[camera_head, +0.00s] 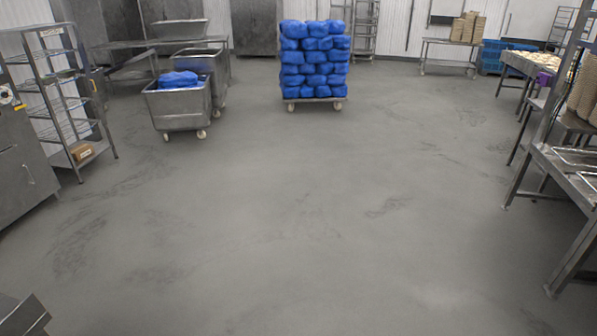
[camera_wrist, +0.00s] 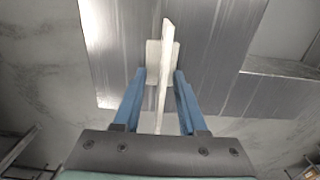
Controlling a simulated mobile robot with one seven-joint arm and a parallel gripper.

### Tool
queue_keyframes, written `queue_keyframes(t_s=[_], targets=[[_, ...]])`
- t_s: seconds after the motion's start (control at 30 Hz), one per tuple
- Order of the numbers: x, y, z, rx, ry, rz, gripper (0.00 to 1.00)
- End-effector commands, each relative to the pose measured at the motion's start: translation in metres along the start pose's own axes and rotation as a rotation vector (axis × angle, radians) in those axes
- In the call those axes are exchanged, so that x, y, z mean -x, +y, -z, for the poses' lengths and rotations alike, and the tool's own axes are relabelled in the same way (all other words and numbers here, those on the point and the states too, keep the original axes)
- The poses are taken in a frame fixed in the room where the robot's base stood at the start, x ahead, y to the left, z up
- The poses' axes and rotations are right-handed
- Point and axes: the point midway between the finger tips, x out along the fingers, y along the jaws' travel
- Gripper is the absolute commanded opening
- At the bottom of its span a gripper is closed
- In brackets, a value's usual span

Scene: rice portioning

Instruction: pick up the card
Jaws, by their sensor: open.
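In the wrist view, my gripper (camera_wrist: 159,76) is open, with its two blue fingers pointing away from the camera. A thin off-white upright piece, seen nearly edge-on and probably the card (camera_wrist: 165,50), stands in the gap between the fingers. A wider pale piece (camera_wrist: 152,55) shows behind it, and I cannot tell whether the two are joined. The fingers lie on either side of the thin piece, and a narrow gap seems to show on each side. Neither the card nor my gripper can be made out in the head view.
A grey metal surface (camera_wrist: 105,50) lies beyond the fingers. In the head view, the floor (camera_head: 300,200) is wide and clear. A cart of blue bags (camera_head: 315,60), metal bins (camera_head: 178,108) and a shelf rack (camera_head: 62,95) stand behind and left. Metal tables (camera_head: 560,165) line the right.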

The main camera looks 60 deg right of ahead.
Motion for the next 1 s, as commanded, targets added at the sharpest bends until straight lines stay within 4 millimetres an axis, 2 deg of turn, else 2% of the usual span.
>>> queue_keyframes(t_s=[0.27, 0.5, 1.0], targets=[[-0.0005, -0.0002, 0.0001, 0.000, 0.000, 0.000, 0.41], [-0.0005, -0.0002, 0.0000, 0.000, 0.000, 0.000, 0.00], [0.0002, -0.0001, 0.0000, 0.000, 0.000, 0.000, 0.00]])
